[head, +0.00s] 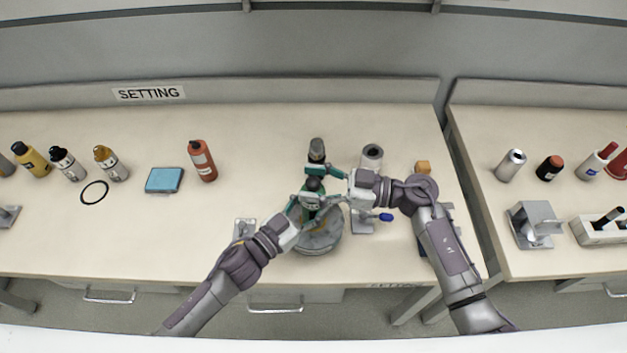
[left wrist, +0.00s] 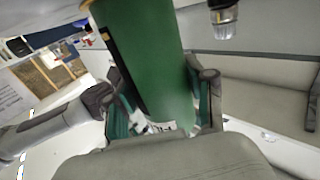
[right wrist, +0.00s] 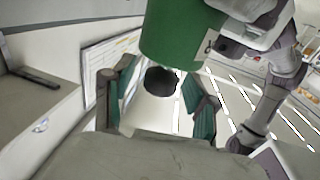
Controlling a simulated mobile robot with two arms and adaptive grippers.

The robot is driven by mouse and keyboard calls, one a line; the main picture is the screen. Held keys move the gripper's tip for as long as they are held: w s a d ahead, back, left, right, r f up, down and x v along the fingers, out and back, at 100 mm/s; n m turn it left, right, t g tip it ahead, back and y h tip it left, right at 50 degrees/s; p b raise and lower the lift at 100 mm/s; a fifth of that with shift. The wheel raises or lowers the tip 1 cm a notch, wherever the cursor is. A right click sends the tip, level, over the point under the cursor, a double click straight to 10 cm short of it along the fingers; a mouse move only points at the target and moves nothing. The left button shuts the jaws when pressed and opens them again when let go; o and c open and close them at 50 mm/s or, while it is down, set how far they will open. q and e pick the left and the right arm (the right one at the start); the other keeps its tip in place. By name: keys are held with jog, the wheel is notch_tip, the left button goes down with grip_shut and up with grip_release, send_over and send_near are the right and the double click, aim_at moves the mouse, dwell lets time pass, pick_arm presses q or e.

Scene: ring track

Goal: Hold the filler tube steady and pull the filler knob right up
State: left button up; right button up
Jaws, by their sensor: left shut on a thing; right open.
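The green filler tube (head: 309,201) stands over a grey round base (head: 320,241). My left gripper (head: 305,212) is shut on the tube; in the left wrist view the green tube (left wrist: 150,65) fills the space between its fingers. The dark filler knob (head: 314,184) is at the tube's top. My right gripper (head: 328,172) is open at the knob's height. In the right wrist view the knob (right wrist: 161,80) shows between the spread fingers, just beyond the green tube body (right wrist: 178,35). Whether the fingers touch the knob I cannot tell.
A dark-topped bottle (head: 317,151) stands just behind the grippers. A grey cylinder on a stand (head: 372,153) and a blue-handled tool (head: 385,217) are close to my right arm.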

aim_at(314, 180)
grip_shut()
jog(key=shift+r, duration=2.6)
pick_arm(q)
jog(key=shift+f, duration=0.1)
pick_arm(e)
jog(key=shift+w, duration=0.1)
grip_release()
jog(key=shift+f, duration=0.1)
jog(key=shift+d, duration=0.1)
jog(key=s+d, duration=0.2)
jog(key=d, duration=0.9)
jog(key=shift+d, duration=0.4)
